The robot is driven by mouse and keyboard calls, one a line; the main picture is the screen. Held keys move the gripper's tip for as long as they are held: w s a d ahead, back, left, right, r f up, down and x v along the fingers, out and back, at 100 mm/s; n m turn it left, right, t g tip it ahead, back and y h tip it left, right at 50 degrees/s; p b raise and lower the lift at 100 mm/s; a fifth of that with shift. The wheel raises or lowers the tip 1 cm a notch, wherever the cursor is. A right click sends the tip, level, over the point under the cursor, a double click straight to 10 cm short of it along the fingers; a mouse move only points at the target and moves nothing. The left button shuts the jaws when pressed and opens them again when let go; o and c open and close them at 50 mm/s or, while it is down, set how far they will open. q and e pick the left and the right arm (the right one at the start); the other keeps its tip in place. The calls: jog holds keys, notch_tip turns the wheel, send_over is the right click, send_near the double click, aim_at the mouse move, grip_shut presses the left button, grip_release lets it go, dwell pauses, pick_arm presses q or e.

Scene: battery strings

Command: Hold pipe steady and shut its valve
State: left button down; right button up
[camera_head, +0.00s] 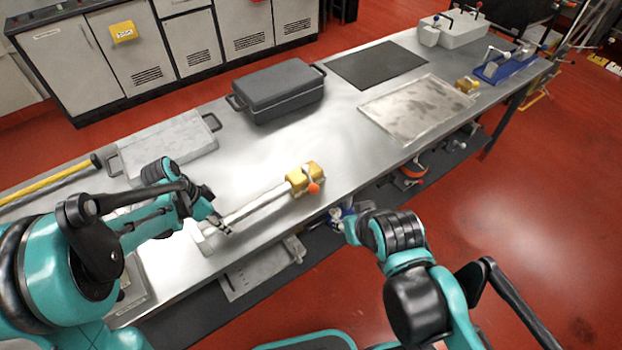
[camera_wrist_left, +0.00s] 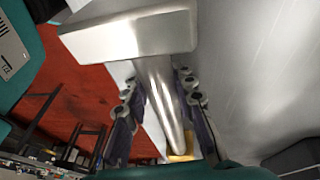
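A silver pipe (camera_head: 255,207) lies along the table near its front edge, and it also shows in the left wrist view (camera_wrist_left: 160,85). Its far end carries a yellow valve body (camera_head: 298,180) with an orange-red handle knob (camera_head: 314,188); a bit of yellow shows in the left wrist view (camera_wrist_left: 180,157). A flat metal end block (camera_wrist_left: 130,36) is at the pipe's near end. My left gripper (camera_head: 222,227) is at the pipe's near part, its open fingers (camera_wrist_left: 160,90) on either side of it. My right gripper (camera_head: 346,230) is off the table's front edge, apart from the valve; its finger opening is unclear.
A dark lidded box (camera_head: 280,92) stands behind the pipe. A grey tray (camera_head: 168,143) is at the back left, a worn metal plate (camera_head: 420,108) and a dark mat (camera_head: 376,64) at the right. A lower shelf (camera_head: 255,272) holds items below the front edge.

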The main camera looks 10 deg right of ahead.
jog(key=shift+f, duration=0.25)
dwell(0.6)
dwell(1.1)
jog(key=shift+o, duration=0.7)
jog(key=w+a+m+g+y, duration=0.25)
jog(key=w+m+y, duration=0.25)
jog(key=w+m, duration=0.4)
jog(key=w+m+y, duration=0.4)
jog(key=w, duration=0.4)
jog(key=n+g+y, duration=0.2)
jog(key=n+y, duration=0.2)
jog(key=y, duration=0.5)
send_near(309, 179)
jog(key=s+a, duration=0.1)
jog(key=s, duration=0.2)
jog(key=w+a, duration=0.1)
jog(key=a, duration=1.1)
jog(key=shift+w+r, duration=0.2)
jog(key=shift+w, duration=0.1)
